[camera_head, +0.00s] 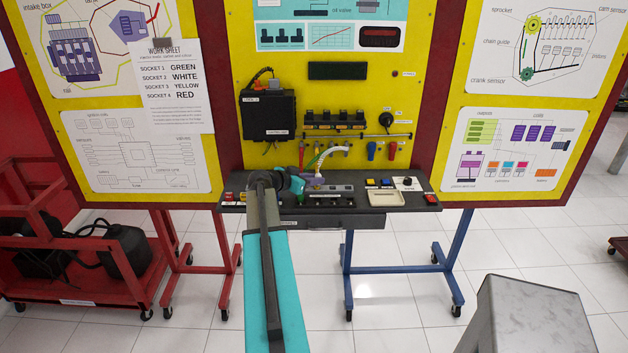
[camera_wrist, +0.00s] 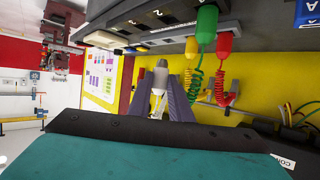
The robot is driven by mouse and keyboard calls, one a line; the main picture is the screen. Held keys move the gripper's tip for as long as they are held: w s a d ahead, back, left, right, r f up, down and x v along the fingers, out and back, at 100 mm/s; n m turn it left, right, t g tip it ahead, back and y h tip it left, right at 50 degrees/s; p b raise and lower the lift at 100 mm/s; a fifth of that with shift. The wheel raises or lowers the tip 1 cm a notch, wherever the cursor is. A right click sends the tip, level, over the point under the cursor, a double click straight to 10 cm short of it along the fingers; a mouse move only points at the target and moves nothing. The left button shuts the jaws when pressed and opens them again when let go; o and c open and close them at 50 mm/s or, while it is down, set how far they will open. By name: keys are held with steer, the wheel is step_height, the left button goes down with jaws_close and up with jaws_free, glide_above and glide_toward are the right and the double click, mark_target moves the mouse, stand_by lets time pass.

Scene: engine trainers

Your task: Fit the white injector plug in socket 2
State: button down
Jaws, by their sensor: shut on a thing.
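The white injector plug (camera_wrist: 161,76) stands between the two purple-grey fingers of my gripper (camera_wrist: 162,98) in the wrist view, with its white lead running back between them. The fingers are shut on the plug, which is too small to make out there. The mouth of socket 2 is not clearly visible.
Green (camera_wrist: 207,18), yellow (camera_wrist: 192,47) and red (camera_wrist: 222,45) plugs with coiled leads are close beside my gripper in the wrist view. A work sheet (camera_head: 172,85) pairs socket 2 with white. A black box (camera_head: 268,115) hangs on the yellow panel.

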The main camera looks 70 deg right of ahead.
steer(key=shift+f, duration=0.15)
glide_above(313, 203)
steer(key=shift+d+f, duration=0.15)
steer(key=shift+f, duration=1)
steer(key=shift+d+f, duration=0.15)
steer(key=shift+f, duration=1)
steer(key=shift+f+b, duration=0.35)
steer(key=shift+b, duration=0.3)
steer(key=shift+a+b, duration=0.1)
steer(key=shift+b, duration=0.95)
steer(key=shift+f+b, duration=0.85)
steer(key=shift+b, duration=0.25)
stand_by(0.5)
steer(key=c, duration=1.8)
jaws_free()
steer(key=shift+c, duration=0.2)
steer(key=shift+a+r, duration=0.1)
